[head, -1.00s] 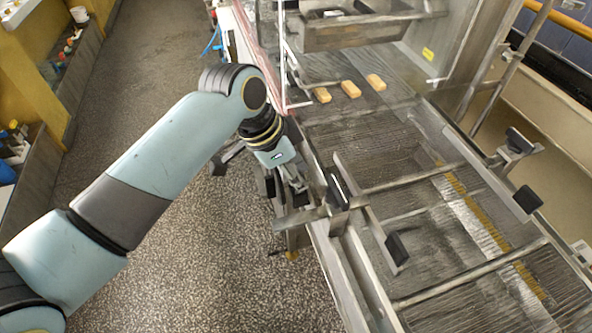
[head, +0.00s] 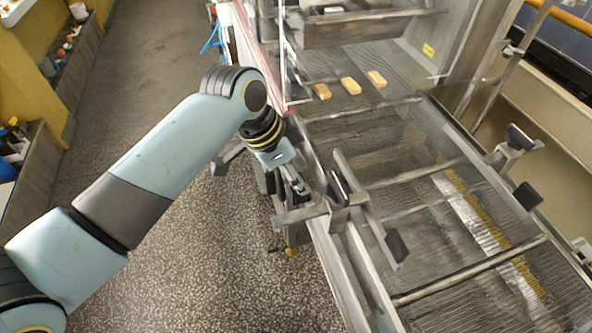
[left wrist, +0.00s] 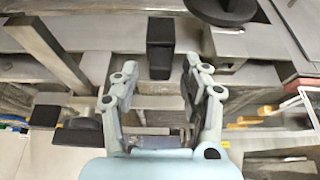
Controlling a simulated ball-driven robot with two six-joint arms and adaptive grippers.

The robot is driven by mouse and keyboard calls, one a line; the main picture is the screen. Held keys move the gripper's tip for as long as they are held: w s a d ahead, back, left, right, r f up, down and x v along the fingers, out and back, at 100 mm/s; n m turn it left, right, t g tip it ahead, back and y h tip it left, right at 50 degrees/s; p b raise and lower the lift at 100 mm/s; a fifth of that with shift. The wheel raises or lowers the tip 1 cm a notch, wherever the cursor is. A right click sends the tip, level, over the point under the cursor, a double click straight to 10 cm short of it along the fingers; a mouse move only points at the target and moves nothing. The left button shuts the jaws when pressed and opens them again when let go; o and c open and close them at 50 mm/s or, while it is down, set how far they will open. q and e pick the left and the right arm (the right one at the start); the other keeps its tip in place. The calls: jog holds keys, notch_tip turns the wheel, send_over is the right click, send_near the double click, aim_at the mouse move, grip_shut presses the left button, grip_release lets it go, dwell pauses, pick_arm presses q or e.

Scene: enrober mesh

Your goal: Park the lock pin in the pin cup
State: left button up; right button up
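My left gripper (head: 298,187) is at the near left edge of the mesh conveyor, beside the metal rail and its black block (head: 340,187). In the left wrist view its two fingers (left wrist: 158,82) are spread apart, with no held object clear between them. A black upright block (left wrist: 160,47) shows beyond the gap between the fingertips; I cannot tell whether it touches them. A round black knob (left wrist: 222,10) is at the top of that view. I cannot make out the lock pin or the pin cup for certain. My right gripper is not in view.
The mesh conveyor (head: 420,215) has metal crossbars and rails with black pads (head: 397,246). Three small tan bars (head: 350,86) lie on the belt near the machine opening. A clear panel stands beside them. The speckled floor (head: 230,270) on the left is open.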

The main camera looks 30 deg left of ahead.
pick_arm(q)
jog(key=shift+r, duration=0.2)
jog(key=v, duration=1.2)
jog(key=s+a+f+n+g+b, duration=0.1)
jog(key=s+f+b, duration=0.4)
jog(key=f, duration=0.9)
jog(key=s+a+f+n+g+y+b, duration=0.15)
jog(key=s+f+b, duration=0.35)
jog(key=f, duration=1)
jog(key=s+a+f+n+g+b, duration=0.15)
jog(key=s+f+b, duration=0.35)
jog(key=f, duration=0.9)
jog(key=s+a+f+n+t+y+b, duration=0.1)
jog(key=s+f+b, duration=0.6)
jog(key=s+f, duration=1.3)
jog(key=shift+a+f+n+t+y, duration=0.3)
jog(key=shift+a+f+n+y, duration=0.35)
jog(key=shift+a+f+n, duration=0.7)
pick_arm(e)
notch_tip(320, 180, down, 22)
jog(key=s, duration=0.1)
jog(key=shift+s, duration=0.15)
